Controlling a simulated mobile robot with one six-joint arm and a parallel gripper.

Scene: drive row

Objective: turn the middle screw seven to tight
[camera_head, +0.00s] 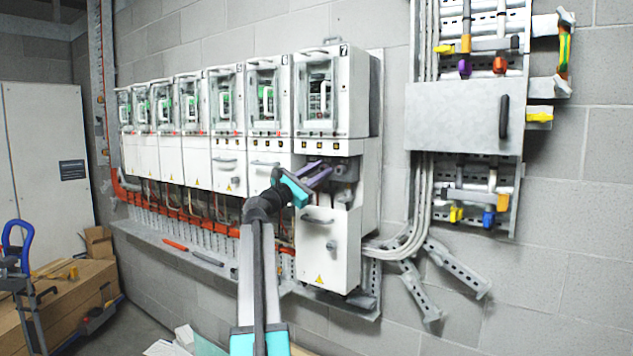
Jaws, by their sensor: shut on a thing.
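Drive seven (316,95), marked 7, is the nearest and rightmost white drive in the row. Below its upper body is an open terminal bay (345,172) with small grey parts inside. Its white lower cover (328,248), with a handle, a knob and a yellow warning label, sits below the bay. My gripper (325,173), with purple fingers, reaches into this bay from the lower left. The fingers are shut on what appears to be the middle screw. The screw itself is hidden by the fingers and too small to make out.
The other drives (208,108) line the wall to the left with lower covers in place. A perforated ledge (205,262) with loose tools runs below. Right of drive seven are grey cables (425,205) and a grey panel (462,118) with coloured connectors.

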